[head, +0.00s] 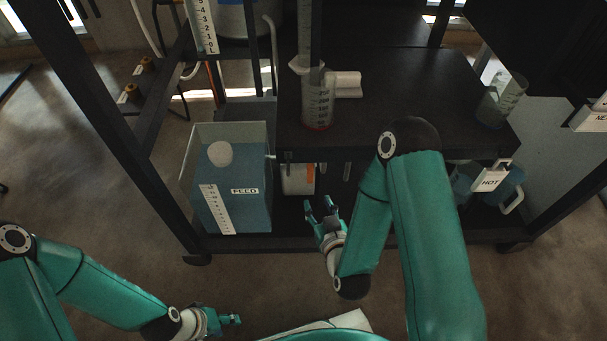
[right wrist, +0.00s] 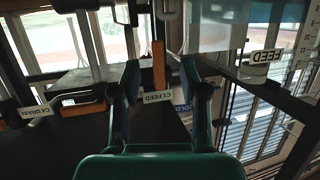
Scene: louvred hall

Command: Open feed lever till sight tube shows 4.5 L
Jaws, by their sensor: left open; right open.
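The feed lever, an orange bar (right wrist: 158,65), stands upright in the right wrist view above an inverted C1 FEED label (right wrist: 158,97). My right gripper (right wrist: 158,78) is open. Its fingers appear on either side of the lever in that view; I cannot tell whether they touch it. In the head view my right gripper (head: 321,207) is in front of the shelf, right of the FEED tank. A white scale marked in litres (head: 204,25) stands at the upper left; its liquid level is not readable. My left gripper (head: 236,320) is open and empty above the floor.
The blue FEED tank (head: 255,215) stands on the lower shelf. A dark worktop (head: 420,85) holds a graduated cylinder (head: 318,100) and a beaker (head: 500,100). A HOT-tagged jug (head: 512,197) is at right. Another orange handle (right wrist: 85,108) is beside the C1 DRAIN label (right wrist: 41,112).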

